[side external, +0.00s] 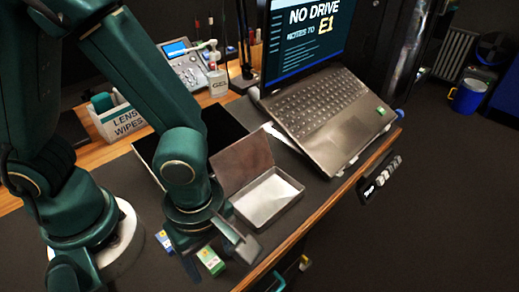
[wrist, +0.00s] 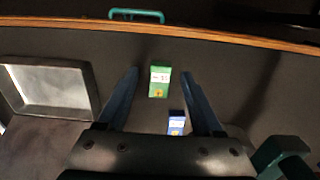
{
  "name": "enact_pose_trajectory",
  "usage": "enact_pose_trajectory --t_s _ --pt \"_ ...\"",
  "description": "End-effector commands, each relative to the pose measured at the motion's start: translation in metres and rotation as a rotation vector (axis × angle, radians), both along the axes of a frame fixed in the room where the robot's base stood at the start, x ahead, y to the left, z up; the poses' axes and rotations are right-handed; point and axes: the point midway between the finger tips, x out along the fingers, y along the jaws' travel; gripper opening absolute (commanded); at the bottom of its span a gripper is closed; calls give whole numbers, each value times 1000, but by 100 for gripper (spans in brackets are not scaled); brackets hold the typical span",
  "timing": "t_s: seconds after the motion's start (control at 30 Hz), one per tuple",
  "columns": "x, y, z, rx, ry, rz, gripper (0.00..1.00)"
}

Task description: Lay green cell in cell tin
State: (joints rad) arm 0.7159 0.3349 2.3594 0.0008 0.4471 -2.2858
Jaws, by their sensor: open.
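The green cell (side external: 211,261) is a small green and white box on the dark mat near the table's front edge. In the wrist view the green cell (wrist: 159,82) appears between the two spread fingers, touching neither in that picture. My gripper (side external: 220,259) is open and empty, pointing down over the green cell; it also shows in the wrist view (wrist: 160,74). The cell tin (side external: 296,196) is a shallow open metal box with a pale inside and its lid raised, right of my gripper. In the wrist view the tin (wrist: 94,88) is at left. Its floor looks bare.
A blue cell (side external: 164,241) lies left of the green one; in the wrist view it (wrist: 176,122) is closer to the palm. A laptop (side external: 325,110) stands behind the tin. A lens wipes box (side external: 118,122) is at left. The table's front edge (side external: 300,232) is close.

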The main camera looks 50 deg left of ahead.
Motion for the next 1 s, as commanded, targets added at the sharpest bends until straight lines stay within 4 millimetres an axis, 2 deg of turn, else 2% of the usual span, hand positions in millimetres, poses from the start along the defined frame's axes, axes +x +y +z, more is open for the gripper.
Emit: enact_pose_trajectory --t_s 0.07,0.2,0.23,0.67,0.87,1.0 --pt "0 0 0 0 0 0 64" --pt "0 0 0 0 0 0 10" --pt "0 0 0 0 0 0 0" --pt "0 0 4 -2 -2 0 0" --pt "1 -1 18 -4 -4 0 0" --pt "1 -1 37 -7 -7 0 0"
